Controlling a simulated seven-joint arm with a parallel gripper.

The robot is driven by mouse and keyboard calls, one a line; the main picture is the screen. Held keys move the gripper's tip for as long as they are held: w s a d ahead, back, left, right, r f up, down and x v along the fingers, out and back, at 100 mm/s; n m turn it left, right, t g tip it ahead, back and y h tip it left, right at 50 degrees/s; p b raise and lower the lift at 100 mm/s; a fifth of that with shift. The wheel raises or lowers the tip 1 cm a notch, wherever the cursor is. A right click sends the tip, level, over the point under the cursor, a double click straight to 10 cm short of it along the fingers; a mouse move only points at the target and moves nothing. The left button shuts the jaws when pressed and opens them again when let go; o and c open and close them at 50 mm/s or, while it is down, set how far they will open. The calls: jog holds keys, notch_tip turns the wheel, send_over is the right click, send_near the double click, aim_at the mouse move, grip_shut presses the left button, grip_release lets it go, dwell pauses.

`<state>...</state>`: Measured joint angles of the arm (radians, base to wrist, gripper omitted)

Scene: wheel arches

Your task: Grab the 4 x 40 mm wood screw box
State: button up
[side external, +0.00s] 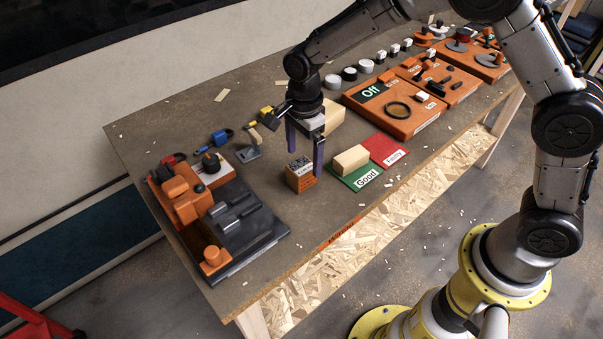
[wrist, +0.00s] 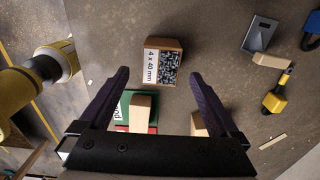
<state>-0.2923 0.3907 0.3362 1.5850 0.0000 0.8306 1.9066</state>
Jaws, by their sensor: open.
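The 4 x 40 mm wood screw box (side external: 300,176) is a small orange-brown box on the workbench, filled with grey screws and bearing a white label. In the wrist view the box (wrist: 163,62) lies ahead of the fingertips, roughly centred between them, with "4 x 40 mm" readable on its label. My gripper (side external: 305,160) is open and points down at the box in the side view. In the wrist view both dark fingers of my gripper (wrist: 159,75) are spread wide with nothing between the tips. I cannot tell the exact height of the tips over the bench.
A wooden block (side external: 351,160) sits on the green "Good" mat (side external: 368,178), beside a red mat (side external: 384,149). Another wooden block (side external: 333,117) stands behind my gripper. An orange and black machine (side external: 235,225) is at the left. Orange "Off" panel (side external: 400,110) lies to the right.

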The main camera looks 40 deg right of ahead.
aim_at(301, 166)
jog(key=shift+a+f, duration=0.15)
jog(key=shift+f, duration=1.35)
jog(key=shift+a+f, duration=0.15)
jog(key=shift+f, duration=1.3)
jog(key=shift+c, duration=0.3)
jog(key=shift+w+r, duration=0.1)
grip_shut()
